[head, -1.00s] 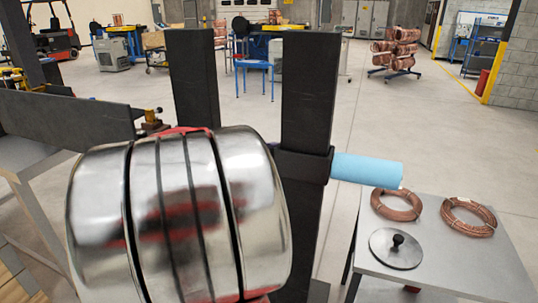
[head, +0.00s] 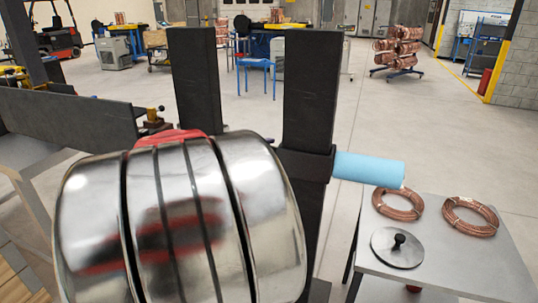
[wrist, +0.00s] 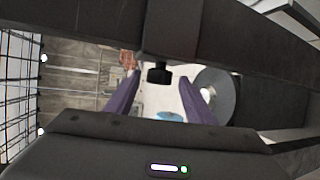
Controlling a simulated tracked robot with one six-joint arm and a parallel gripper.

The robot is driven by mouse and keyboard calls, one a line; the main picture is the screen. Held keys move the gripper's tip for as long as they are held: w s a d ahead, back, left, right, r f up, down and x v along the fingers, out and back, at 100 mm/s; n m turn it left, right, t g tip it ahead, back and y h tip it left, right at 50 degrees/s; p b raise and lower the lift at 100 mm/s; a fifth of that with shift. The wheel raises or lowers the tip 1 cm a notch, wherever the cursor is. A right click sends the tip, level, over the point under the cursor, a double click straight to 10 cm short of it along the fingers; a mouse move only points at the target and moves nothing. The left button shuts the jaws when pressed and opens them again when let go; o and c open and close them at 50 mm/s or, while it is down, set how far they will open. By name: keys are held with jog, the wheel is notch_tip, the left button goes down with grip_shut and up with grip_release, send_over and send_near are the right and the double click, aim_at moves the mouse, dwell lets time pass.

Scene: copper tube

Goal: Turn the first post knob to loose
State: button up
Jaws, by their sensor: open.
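A small black knob (wrist: 159,73) sticks out from a dark beam in the wrist view; I take it for a post knob, but its setting cannot be read. My gripper (wrist: 159,80) is open, its two purple fingers on either side of the knob in the picture. I see no contact; depth is hard to judge. In the head view two dark upright posts stand side by side, the left post (head: 194,85) and the right post (head: 311,90). My shiny arm link covers the lower middle, hiding my gripper and any knob there.
A light-blue cylinder (head: 368,169) juts right from a black collar (head: 306,163) on the right post. A grey table (head: 460,265) at the lower right holds two copper coils and a disc (head: 398,248) with a black knob. A dark beam (head: 65,120) lies left.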

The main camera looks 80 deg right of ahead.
jog(key=v, duration=1.1)
jog(key=shift+f, duration=0.1)
dwell(0.4)
jog(key=w+a+f+n+t+y, duration=0.1)
jog(key=w+a+f+t+y, duration=0.2)
jog(key=a+f, duration=0.45)
jog(key=w+a+f+t+y, duration=0.2)
jog(key=a+f+t+y, duration=0.15)
jog(key=a+f, duration=0.4)
jog(key=w+a+r+n+t+y, duration=0.1)
jog(key=w+a+t+y, duration=0.2)
jog(key=a, duration=1)
jog(key=w+a+r+n+t+y, duration=0.2)
jog(key=w+a+t+y, duration=0.1)
jog(key=a, duration=1.1)
jog(key=shift+a+y, duration=0.35)
